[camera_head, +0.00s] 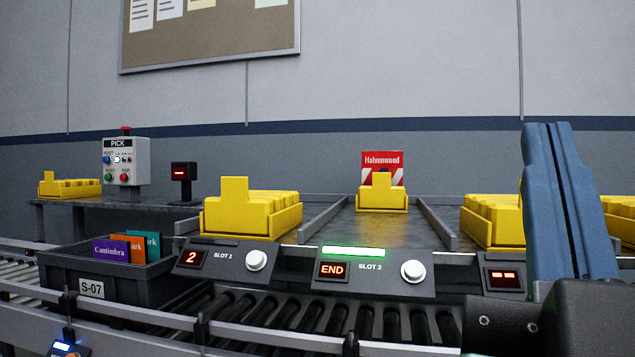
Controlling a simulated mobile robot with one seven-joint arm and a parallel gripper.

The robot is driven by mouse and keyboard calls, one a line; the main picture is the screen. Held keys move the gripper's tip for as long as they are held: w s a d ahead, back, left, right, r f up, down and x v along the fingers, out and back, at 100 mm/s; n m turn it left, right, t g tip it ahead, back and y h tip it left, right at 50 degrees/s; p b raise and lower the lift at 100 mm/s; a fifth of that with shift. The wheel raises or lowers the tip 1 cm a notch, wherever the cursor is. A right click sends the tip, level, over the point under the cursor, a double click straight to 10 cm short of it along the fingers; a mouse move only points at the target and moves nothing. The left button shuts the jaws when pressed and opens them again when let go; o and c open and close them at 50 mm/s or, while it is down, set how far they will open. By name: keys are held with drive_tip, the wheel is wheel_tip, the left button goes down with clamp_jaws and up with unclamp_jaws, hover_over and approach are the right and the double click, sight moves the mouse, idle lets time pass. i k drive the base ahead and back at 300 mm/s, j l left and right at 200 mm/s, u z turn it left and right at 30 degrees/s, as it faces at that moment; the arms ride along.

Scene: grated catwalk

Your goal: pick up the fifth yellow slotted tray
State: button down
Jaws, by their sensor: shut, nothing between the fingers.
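Several yellow slotted trays stand in a row. One (70,187) is on the grey bench at the far left. One (250,215) is in the lane behind SLOT 1. A smaller-looking one (382,196) stands alone in the SLOT 2 lane, in front of a red and white sign. Another (490,222) is in the lane to its right, partly hidden by my gripper. One more (620,222) is cut off by the right edge. Which counts as fifth I cannot tell. My gripper (548,126) points up at the right, its blue fingers together and empty, apparently nearer the camera than the trays.
The SLOT 1 display (191,258) reads 2. The SLOT 2 display (332,269) reads END under a lit green bar. A grey S-07 crate (92,288) with coloured booklets sits on the roller conveyor (300,313). A PICK box (126,160) stands on the left bench.

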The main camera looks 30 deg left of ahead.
sight(49, 189)
drive_tip(key=u, duration=2)
